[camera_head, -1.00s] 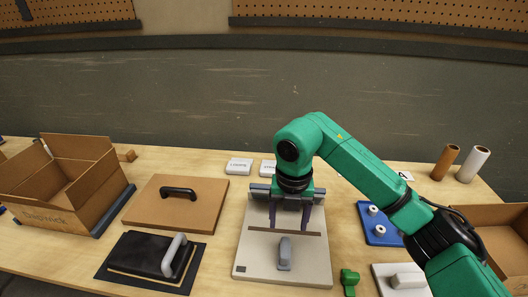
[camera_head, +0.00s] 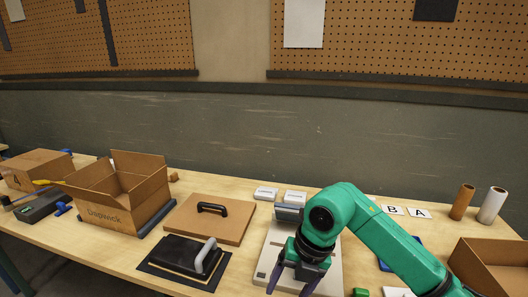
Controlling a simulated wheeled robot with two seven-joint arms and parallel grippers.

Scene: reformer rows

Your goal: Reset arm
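My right arm, green, comes in from the right. Its gripper (camera_head: 291,281) hangs at the bottom of the picture over the front left part of a pale grey board (camera_head: 330,268). Its two purple fingers are spread apart, with nothing seen between them. The wrist covers much of the board, including its grey handle. A grey clamp-like bar (camera_head: 289,213) shows at the board's back edge. My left gripper is not in view.
Left of the board lie a brown panel with a black handle (camera_head: 212,207) and a black pad with a grey handle (camera_head: 206,257). An open cardboard box (camera_head: 108,216) stands farther left, another (camera_head: 500,257) at right. Two cylinders (camera_head: 461,202) stand at the back right.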

